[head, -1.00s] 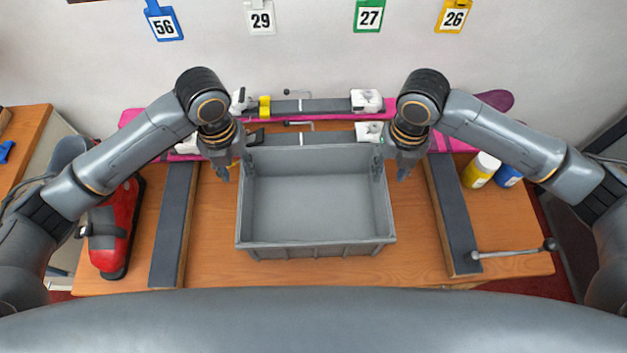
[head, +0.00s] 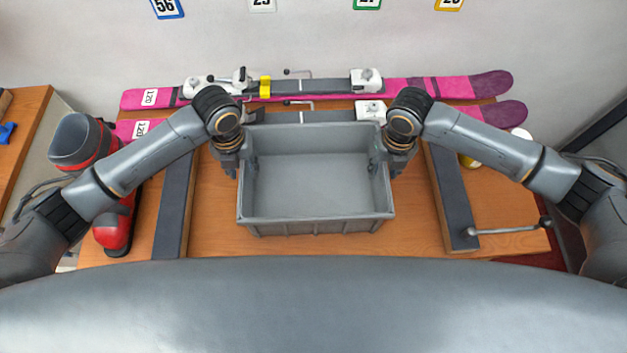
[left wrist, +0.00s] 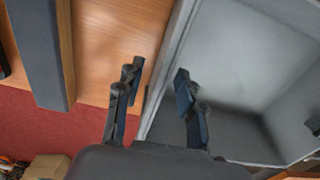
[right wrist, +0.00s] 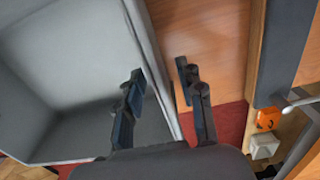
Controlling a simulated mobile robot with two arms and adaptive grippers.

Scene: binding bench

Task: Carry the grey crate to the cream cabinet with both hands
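The grey crate (head: 315,226) is open-topped and looks empty. It sits upright on the wooden bench in the middle of the head view. My left gripper (head: 228,166) is at its left wall, and my right gripper (head: 397,166) is at its right wall. In the left wrist view, the fingers of my left gripper (left wrist: 157,80) are apart, with the crate's rim between them. In the right wrist view, the fingers of my right gripper (right wrist: 161,78) also stand apart on either side of the rim. I cannot make out the cream cabinet for certain.
Pink skis (head: 440,90) lie in clamps behind the crate. Dark-topped bars (head: 174,215) and (head: 452,205) flank it. A red and grey boot (head: 118,225) stands at left. A wood-topped unit (head: 28,120) with a pale side is at the left edge. Bare bench shows beside the crate.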

